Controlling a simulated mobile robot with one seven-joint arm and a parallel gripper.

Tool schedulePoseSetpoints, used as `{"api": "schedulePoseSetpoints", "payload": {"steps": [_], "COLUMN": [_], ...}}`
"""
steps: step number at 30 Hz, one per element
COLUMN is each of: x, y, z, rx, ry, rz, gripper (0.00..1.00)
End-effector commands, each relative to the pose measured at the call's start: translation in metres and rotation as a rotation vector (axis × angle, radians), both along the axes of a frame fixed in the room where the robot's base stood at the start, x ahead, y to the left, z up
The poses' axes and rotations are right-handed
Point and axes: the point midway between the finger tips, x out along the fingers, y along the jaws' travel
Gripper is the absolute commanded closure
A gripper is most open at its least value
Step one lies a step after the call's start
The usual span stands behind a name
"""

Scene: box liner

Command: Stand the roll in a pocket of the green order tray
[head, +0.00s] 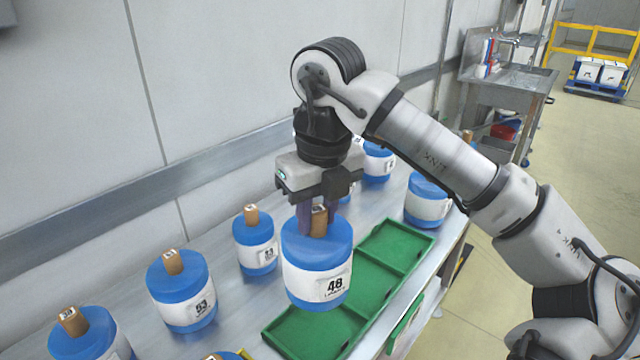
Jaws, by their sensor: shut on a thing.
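The roll (316,278) is a blue and white cylinder with a label reading 48 and a brown core peg on top. My gripper (319,222) points down and is shut on that brown peg. The roll hangs upright in front of part of the green order tray (395,246) and appears to be above it. The tray is long, with low walls and several square pockets. The far pocket and the near pocket show empty; the roll hides part of the tray between them. Whether the roll's bottom touches anything cannot be told.
Similar rolls stand left of the tray on the metal table, labelled 53 (181,292) and 43 (255,243), with another at the lower left (88,338). More stand behind my gripper (377,163) and beyond the tray (426,202). A wall (80,130) runs along the table's back.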

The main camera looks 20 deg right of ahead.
Motion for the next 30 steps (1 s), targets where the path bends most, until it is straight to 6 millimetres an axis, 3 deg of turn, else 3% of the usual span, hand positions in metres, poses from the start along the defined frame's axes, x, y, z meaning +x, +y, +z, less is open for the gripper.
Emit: {"api": "schedulePoseSetpoints", "payload": {"steps": [10, 30], "x": [0.0, 0.0], "y": [0.0, 0.0], "z": [-0.07, -0.129], "rx": [0.003, 0.0], "ry": [-0.002, -0.003], "rz": [-0.002, -0.001], "gripper": [1.0, 1.0]}}
